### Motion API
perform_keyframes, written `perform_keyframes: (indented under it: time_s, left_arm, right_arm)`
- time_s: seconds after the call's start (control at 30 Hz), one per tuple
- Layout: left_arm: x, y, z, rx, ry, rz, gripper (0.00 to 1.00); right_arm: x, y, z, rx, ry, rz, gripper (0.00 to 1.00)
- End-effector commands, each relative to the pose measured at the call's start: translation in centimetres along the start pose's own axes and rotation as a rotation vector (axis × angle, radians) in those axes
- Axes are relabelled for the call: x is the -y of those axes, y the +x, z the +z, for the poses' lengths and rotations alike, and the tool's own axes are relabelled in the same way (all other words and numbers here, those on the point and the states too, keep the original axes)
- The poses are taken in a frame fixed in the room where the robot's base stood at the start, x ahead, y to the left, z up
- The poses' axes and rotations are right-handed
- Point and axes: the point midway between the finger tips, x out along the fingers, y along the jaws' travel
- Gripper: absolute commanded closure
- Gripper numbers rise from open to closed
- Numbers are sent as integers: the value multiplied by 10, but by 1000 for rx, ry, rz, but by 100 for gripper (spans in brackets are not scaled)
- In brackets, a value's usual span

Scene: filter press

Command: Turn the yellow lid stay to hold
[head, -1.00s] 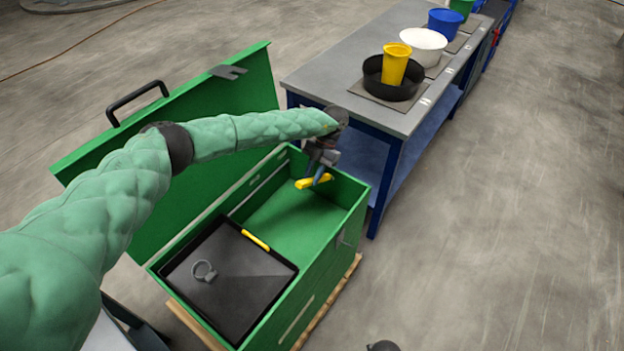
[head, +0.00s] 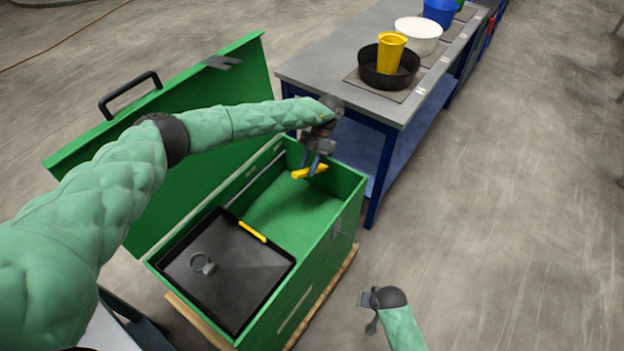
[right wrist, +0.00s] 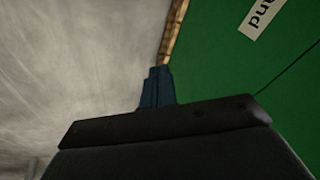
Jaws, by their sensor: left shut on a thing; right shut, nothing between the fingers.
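The green lid (head: 170,150) stands open, leaning back, with a black handle (head: 128,92) and a grey notched bracket (head: 222,62). My right gripper (head: 367,302) is outside the chest at the lower right, low over the floor. In the right wrist view its blue fingers (right wrist: 158,85) are shut and empty, beside the chest's green wall.
A black tray (head: 205,300) with a grey ring and a yellow strip (head: 252,232) on its edge sits in the chest's near part. A blue-legged bench (head: 330,80) behind carries a black pan with a yellow cup (head: 391,52). Floor on the right is clear.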

Motion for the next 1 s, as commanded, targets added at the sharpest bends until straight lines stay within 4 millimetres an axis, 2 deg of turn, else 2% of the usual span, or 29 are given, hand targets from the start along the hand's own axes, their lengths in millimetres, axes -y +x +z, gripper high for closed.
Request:
perform_keyframes:
  time_s: [0.03,0.2,0.4,0.6,0.8,1.0]
  left_arm:
    - [0,0,0,1,-1,0,100]
    - [0,0,0,1,-1,0,100]
    - [0,0,0,1,-1,0,100]
    - [0,0,0,1,-1,0,100]
    - [0,0,0,1,-1,0,100]
    - [0,0,0,2,-1,0,100]
  right_arm:
    - [5,-7,-30,-34,51,-21,100]
    - [23,-33,-113,-122,246,-112,100]
    - [45,-75,-205,-191,479,-244,100]
    - [71,-122,-283,-185,760,-412,100]
    - [96,-154,-327,-62,1081,-569,100]
    - [120,-167,-341,179,1430,-677,100]
